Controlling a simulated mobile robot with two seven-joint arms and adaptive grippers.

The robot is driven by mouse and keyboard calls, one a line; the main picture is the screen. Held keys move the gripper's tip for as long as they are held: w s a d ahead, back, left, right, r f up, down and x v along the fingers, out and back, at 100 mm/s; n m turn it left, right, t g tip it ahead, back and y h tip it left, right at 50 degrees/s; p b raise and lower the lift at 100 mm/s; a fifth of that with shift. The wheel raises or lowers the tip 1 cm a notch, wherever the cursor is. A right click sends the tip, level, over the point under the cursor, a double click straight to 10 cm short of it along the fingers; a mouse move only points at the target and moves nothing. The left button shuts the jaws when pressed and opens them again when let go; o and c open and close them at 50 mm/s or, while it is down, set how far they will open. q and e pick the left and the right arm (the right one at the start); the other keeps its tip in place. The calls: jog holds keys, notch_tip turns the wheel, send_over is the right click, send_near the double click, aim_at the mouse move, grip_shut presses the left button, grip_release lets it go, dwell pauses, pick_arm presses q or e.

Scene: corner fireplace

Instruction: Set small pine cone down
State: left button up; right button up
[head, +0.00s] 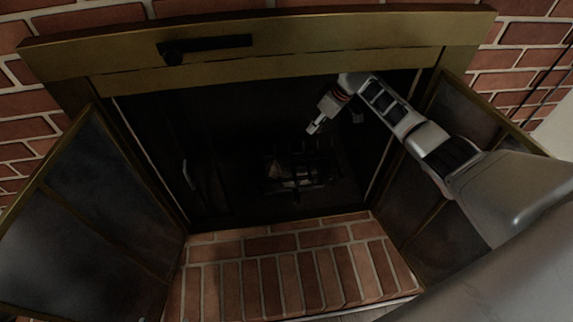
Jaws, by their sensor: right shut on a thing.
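My right arm comes in from the right and reaches through the open fireplace (215,150). My right gripper (316,128) is inside the dark firebox, above and slightly right of the grate (310,184). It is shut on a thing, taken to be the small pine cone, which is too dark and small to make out. A dim, pale shape (284,180) lies at the grate below the gripper; I cannot tell what it is. My left gripper is not in view.
Glass doors with brass frames stand open at the left (85,215) and right (420,205). A brass lintel (340,45) with a dark handle crosses the top. The brick hearth (290,275) in front is bare. The firebox inside is very dark.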

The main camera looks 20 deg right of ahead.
aim_at(316, 133)
jog(key=f+b, duration=0.1)
jog(key=f, duration=0.3)
jog(key=shift+s+f, duration=0.1)
jog(key=shift+s, duration=0.1)
notch_tip(316, 133, down, 11)
jog(key=b, duration=0.5)
jog(key=shift+f, duration=0.15)
jog(key=shift+w+f+b, duration=0.2)
jog(key=shift+f+b, duration=0.15)
jog(key=shift+b, duration=0.05)
jog(key=f+b, duration=0.1)
jog(key=f, duration=0.3)
jog(key=shift+s+b, duration=0.2)
jog(key=shift+b, duration=0.15)
jog(key=shift+w+f, duration=0.1)
jog(key=shift+f, duration=0.1)
jog(key=shift+c, duration=0.4)
jog(key=shift+w+r, duration=0.15)
jog(key=shift+r, duration=0.25)
jog(key=shift+c, duration=0.6)
jog(key=shift+f, duration=0.3)
jog(key=o, duration=1.2)
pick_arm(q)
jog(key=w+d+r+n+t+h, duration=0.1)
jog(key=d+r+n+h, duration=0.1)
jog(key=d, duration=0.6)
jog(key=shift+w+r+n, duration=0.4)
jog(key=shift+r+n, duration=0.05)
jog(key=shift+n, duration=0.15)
